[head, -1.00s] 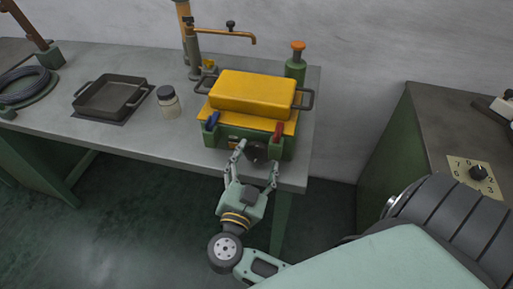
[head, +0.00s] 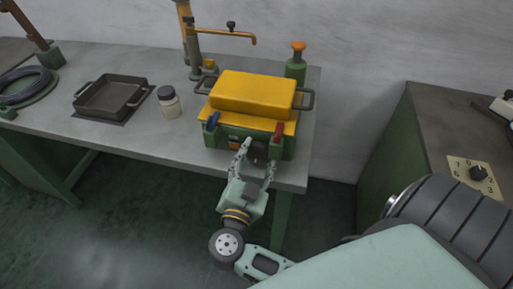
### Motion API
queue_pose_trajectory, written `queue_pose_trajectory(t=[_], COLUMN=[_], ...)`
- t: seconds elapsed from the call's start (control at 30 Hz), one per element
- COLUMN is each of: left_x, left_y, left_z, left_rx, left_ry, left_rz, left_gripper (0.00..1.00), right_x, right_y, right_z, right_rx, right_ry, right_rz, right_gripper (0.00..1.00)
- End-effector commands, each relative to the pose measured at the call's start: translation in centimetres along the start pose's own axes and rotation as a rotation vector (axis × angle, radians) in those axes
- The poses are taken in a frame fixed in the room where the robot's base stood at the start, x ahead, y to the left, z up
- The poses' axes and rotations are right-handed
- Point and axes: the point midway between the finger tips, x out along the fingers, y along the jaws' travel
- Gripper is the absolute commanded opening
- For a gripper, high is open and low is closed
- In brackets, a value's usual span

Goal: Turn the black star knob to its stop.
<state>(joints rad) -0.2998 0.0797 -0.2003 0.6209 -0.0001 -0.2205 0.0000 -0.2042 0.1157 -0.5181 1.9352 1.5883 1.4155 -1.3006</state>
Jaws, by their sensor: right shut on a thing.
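The black star knob (head: 258,151) sits on the front of a green box with a yellow lid (head: 254,92), at the front edge of the grey bench. My right gripper (head: 255,160) reaches up to it from below. Its two fingers are closed in on the knob, one on each side, and partly cover it. A blue lever (head: 212,121) and a red lever (head: 279,131) stand on the box front, to the left and right above the knob. My left gripper is not in the head view.
A black square pan (head: 111,97) and a jar (head: 169,102) stand left of the box. A green bottle (head: 296,68) and a tap with an orange spout (head: 222,35) are behind it. A cabinet with a numbered dial (head: 478,172) is at right.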

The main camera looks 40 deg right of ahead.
Motion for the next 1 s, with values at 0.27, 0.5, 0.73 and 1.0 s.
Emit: queue_pose_trajectory(t=[0.27, 0.5, 0.73, 1.0], left_x=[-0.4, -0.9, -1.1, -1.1], left_y=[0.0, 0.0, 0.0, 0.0], left_z=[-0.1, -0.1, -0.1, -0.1], left_rx=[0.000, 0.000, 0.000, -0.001], left_ry=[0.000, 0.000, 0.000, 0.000], left_rz=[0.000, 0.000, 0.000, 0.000], left_gripper=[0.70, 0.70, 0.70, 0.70], right_x=[-0.1, -0.1, -0.1, -0.1], right_y=[0.1, 0.2, 0.1, 0.1], right_z=[0.1, 0.1, 0.2, 0.3], right_rx=[0.084, 0.254, 0.422, 0.558], right_ry=[-0.004, -0.009, -0.012, -0.014], right_rz=[0.007, 0.011, 0.012, 0.014], right_gripper=[0.27, 0.27, 0.27, 0.27])
